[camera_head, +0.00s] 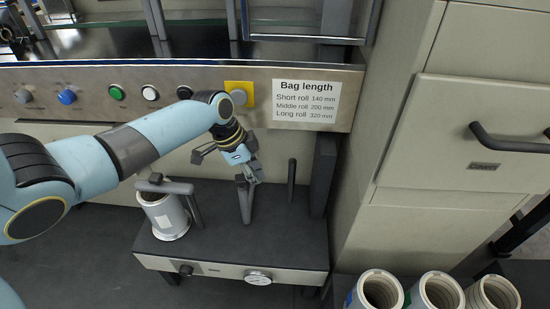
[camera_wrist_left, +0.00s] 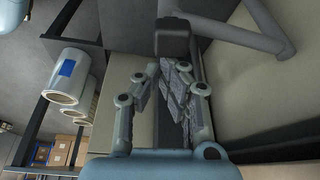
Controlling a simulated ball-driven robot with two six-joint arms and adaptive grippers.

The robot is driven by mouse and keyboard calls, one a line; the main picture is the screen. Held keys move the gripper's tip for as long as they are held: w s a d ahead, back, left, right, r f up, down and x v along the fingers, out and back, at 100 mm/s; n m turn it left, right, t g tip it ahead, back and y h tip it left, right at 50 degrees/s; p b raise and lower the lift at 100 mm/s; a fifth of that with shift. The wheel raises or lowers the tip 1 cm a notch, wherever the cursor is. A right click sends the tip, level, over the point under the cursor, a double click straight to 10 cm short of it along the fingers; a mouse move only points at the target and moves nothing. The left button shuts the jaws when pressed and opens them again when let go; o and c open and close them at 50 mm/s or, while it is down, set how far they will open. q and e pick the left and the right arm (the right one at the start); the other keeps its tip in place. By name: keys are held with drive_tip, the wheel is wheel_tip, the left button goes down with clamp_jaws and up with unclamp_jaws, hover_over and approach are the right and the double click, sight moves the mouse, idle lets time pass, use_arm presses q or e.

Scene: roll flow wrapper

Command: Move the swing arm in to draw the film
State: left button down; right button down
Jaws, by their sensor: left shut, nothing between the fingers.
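My left gripper (camera_head: 253,176) is shut and empty above the dark bench top, to the right of the film roll. Its fingers are together in the left wrist view (camera_wrist_left: 182,95). A grey bent arm with a dark knob (camera_head: 178,187) reaches over the white film roll (camera_head: 168,218); it looks like the swing arm. A grey upright bar (camera_head: 245,204) stands just below my fingertips; I cannot tell whether they touch. In the left wrist view a grey rod (camera_wrist_left: 232,34) and a dark block (camera_wrist_left: 172,38) lie beyond the fingers. My right gripper is out of view.
A control panel with coloured buttons and a bag length sign (camera_head: 307,103) runs behind. A dark post (camera_head: 291,180) stands right of the gripper. A beige cabinet (camera_head: 470,130) fills the right side. Several white rolls (camera_head: 381,291) stand at the lower right.

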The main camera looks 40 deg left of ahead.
sight(241, 179)
use_arm(q)
drive_tip(key=shift+s+a+m, duration=0.65)
drive_tip(key=shift+a+m, duration=0.05)
drive_tip(key=shift+s+a+p, duration=0.3)
drive_tip(key=shift+s+a, duration=0.2)
drive_tip(key=shift+a, duration=0.1)
drive_tip(key=shift+a+f, duration=0.1)
drive_tip(key=shift+a, duration=0.05)
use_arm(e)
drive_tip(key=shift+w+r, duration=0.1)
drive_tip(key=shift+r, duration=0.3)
